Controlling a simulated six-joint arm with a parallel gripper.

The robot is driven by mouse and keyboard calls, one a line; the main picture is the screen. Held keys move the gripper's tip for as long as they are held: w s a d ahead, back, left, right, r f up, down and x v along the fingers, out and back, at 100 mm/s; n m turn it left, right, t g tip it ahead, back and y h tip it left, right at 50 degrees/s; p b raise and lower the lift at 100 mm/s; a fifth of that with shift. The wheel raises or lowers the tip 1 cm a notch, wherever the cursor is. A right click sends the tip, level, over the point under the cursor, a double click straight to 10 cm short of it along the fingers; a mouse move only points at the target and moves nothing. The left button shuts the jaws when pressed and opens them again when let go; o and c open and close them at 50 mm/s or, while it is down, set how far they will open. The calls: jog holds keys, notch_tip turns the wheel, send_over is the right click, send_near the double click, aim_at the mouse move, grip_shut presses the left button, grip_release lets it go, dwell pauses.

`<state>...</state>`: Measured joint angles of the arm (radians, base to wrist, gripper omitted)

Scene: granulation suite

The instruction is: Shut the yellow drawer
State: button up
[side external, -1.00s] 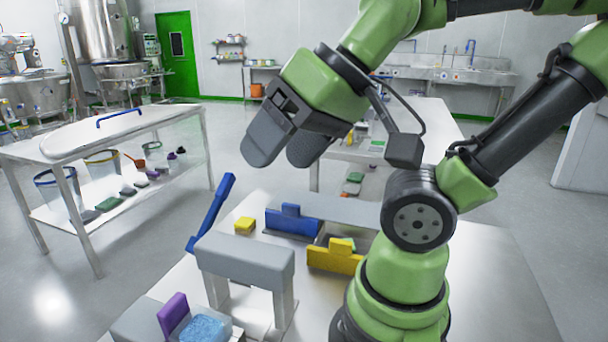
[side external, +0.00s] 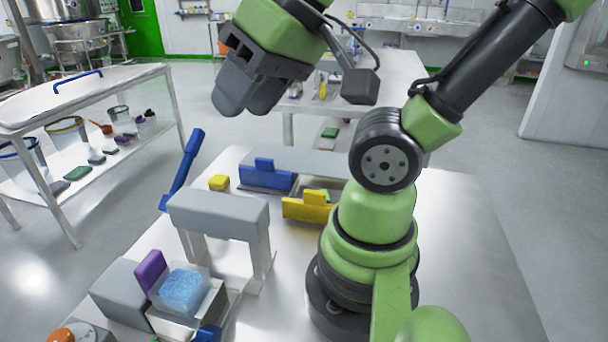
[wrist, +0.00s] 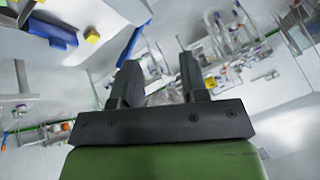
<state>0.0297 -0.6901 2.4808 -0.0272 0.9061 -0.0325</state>
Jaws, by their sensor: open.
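The yellow drawer (side external: 303,210) stands pulled out from the low grey cabinet (side external: 312,160) on the metal table, and its front and upright tab face the camera. A bit of green and yellow shows behind its front; I cannot tell what it is. Beside it on the left is the blue drawer (side external: 265,181), also with a raised tab. My gripper (side external: 246,102) is open and empty, high above and to the left of the yellow drawer, touching nothing. Its two dark fingers also show spread apart in the wrist view (wrist: 160,82), where I cannot make out the yellow drawer.
A grey bridge-shaped block (side external: 220,215) stands in front, left of the yellow drawer. A yellow block (side external: 219,183) and a blue upright bar (side external: 183,170) are further left. An open box with blue contents (side external: 185,290) is at the front. Table right of my base is clear.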

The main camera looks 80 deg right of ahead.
jog(key=w+d+f+n+g+h, duration=0.1)
jog(key=w+d+f+g+h, duration=0.15)
jog(key=d+f+g, duration=0.45)
jog(key=n+g, duration=0.3)
jog(key=g, duration=0.1)
send_near(312, 191)
jog(key=shift+y, duration=0.45)
jog(key=x, duration=1)
jog(key=shift+d, duration=0.4)
grip_shut()
